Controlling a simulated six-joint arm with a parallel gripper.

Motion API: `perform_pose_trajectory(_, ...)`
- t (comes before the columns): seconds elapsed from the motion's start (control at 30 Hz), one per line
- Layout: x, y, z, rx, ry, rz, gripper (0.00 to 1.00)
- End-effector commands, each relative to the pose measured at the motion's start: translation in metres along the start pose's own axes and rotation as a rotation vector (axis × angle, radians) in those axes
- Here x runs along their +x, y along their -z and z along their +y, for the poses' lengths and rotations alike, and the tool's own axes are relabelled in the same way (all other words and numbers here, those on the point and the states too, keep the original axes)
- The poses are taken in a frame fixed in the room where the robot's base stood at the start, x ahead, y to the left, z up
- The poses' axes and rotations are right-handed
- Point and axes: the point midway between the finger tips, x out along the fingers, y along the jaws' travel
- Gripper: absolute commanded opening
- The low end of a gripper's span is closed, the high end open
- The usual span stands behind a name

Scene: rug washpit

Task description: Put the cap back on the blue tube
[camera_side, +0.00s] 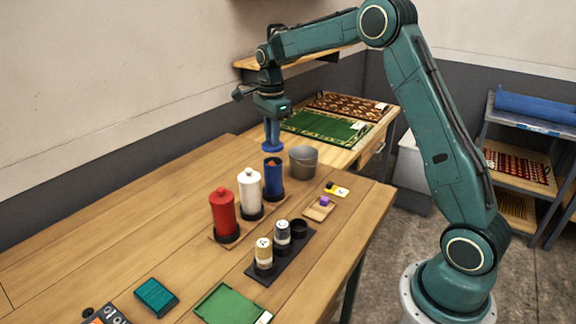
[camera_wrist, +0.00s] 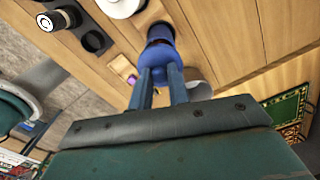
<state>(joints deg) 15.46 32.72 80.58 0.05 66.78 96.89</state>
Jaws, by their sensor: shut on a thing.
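My gripper (camera_side: 272,135) points down and is shut on the blue cap (camera_side: 272,147), holding it above and slightly behind the blue tube (camera_side: 274,181). The tube stands upright in a dark holder at the end of a row, and something reddish shows in its open top. In the wrist view my gripper (camera_wrist: 161,84) holds the blue cap (camera_wrist: 156,56) between its fingers. The cap hides much of the blue tube (camera_wrist: 159,33) there. The cap and tube look apart in the side view.
A white tube (camera_side: 250,193) and a red tube (camera_side: 223,212), both capped, stand beside the blue tube. A grey bucket (camera_side: 303,162) is close on its right. A black rack (camera_side: 281,254) with small bottles stands in front. The table's left part is clear.

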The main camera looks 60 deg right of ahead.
Motion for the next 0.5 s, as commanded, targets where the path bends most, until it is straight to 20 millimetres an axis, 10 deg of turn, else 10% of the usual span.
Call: perform_pose_trajectory(0.5,0.035,0.000,0.000,0.000,-0.001,0.000,0.00)
